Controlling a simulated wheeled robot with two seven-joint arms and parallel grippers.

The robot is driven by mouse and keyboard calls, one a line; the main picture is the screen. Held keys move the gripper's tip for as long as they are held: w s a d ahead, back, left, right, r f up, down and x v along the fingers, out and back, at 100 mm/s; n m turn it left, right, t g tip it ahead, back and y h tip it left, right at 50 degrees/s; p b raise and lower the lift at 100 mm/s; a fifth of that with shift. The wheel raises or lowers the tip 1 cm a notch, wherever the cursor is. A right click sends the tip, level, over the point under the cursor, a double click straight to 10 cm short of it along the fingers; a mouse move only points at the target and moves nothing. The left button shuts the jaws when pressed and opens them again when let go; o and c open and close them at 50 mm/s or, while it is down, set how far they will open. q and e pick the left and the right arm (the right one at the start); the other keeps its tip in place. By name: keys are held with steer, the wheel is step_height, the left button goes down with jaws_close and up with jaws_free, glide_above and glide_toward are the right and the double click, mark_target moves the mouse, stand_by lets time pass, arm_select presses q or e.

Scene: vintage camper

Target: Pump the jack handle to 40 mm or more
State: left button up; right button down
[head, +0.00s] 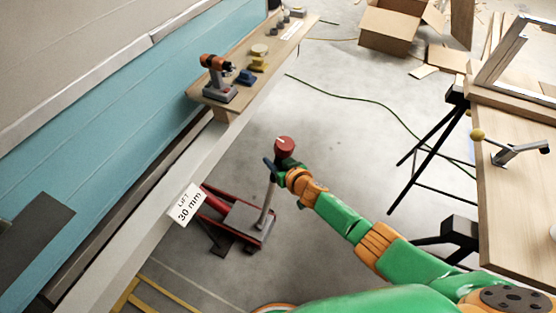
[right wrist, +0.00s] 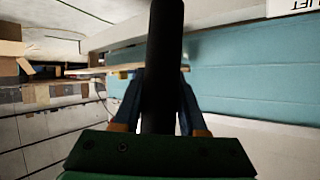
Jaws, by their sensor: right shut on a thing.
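The red floor jack (head: 212,203) stands on the concrete by the camper's side, partly behind the sill. Its grey handle (head: 266,207) rises steeply, leaning slightly right. A round red piece (head: 284,146) shows just above my gripper; I cannot tell whether it belongs to the handle. A white sign (head: 186,205) on the sill reads "LIFT 30 mm". My right gripper (head: 275,170) is shut around the handle's upper part. In the right wrist view the dark handle grip (right wrist: 163,55) stands between the fingers of my right gripper (right wrist: 160,98). My left gripper is not in view.
A wooden shelf (head: 232,112) with small tools juts from the teal camper wall (head: 110,140). A workbench (head: 510,210) on black trestles stands at the right. A green cable (head: 370,103) crosses the floor. An open cardboard box (head: 392,27) lies at the back.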

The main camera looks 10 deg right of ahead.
steer(key=shift+w+a+r, duration=0.15)
steer(key=shift+a+r, duration=0.05)
steer(key=shift+r, duration=0.15)
steer(key=c, duration=0.8)
jaws_free()
steer(key=o, duration=0.3)
steer(key=shift+w+a, duration=0.1)
steer(key=shift+a, duration=0.05)
steer(key=shift+o, duration=0.2)
steer(key=p+v, duration=0.2)
steer(key=shift+w+r+p, duration=0.1)
steer(key=shift+p, duration=0.3)
steer(key=v, duration=0.1)
steer(key=p+v, duration=0.1)
steer(key=v, duration=0.1)
steer(key=p+v, duration=0.1)
steer(key=v, duration=0.1)
steer(key=shift+f, duration=0.35)
